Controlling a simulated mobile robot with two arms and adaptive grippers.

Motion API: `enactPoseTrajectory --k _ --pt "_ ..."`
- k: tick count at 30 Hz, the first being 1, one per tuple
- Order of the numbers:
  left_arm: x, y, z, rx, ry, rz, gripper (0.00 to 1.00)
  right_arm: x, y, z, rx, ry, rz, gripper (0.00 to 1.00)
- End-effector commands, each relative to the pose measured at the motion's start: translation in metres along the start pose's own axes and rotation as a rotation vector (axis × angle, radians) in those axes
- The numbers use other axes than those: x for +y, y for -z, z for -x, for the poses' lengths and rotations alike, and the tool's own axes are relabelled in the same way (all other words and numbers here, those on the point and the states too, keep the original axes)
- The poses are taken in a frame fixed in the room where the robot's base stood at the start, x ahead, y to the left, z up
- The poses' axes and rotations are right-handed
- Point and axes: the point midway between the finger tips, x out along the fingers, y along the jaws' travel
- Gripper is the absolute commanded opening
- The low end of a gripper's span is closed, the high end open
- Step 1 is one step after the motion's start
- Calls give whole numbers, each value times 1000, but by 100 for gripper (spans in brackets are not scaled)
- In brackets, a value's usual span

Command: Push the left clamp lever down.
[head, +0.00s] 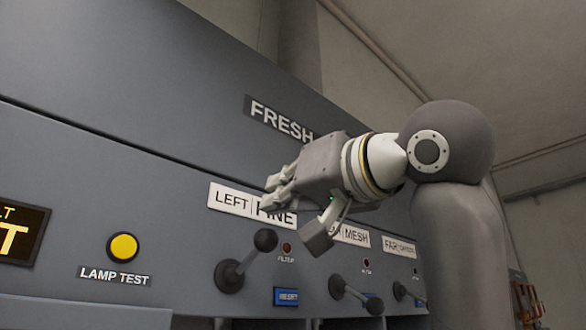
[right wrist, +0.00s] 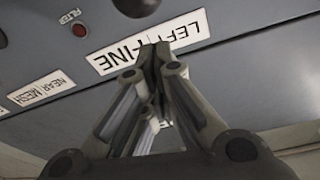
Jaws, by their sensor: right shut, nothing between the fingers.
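The left clamp lever (head: 250,256) is on the grey panel under the LEFT | FINE label (head: 230,199). Its black knob is tilted up and to the right of its round pivot. My right gripper (head: 276,190) is shut and empty, in front of the label and above the knob, apart from it in the picture. In the right wrist view the fingertips (right wrist: 155,55) meet in front of the same label, and a dark round part, probably the lever knob (right wrist: 135,4), is cut by the top edge. My left gripper is not in view.
To the right are the NEAR | MESH lever (head: 355,295) and a far lever (head: 408,293), both slanting down to the right. A yellow lamp test button (head: 123,247) and a display (head: 18,232) are at left. A blue tag (head: 286,297) sits right of the left lever.

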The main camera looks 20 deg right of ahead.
Motion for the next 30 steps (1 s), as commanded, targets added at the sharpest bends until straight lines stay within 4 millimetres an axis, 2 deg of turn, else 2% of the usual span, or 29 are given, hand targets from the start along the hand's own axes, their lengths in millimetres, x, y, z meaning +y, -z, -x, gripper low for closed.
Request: enactPoseTrajectory --k 9,22,30 --pt "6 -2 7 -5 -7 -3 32 0 -20 7 -1 -1 0 0" --pt "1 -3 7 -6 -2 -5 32 1 -23 8 -1 -1 -1 0" --pt "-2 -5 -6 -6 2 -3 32 -4 -31 8 47 9 -2 0"
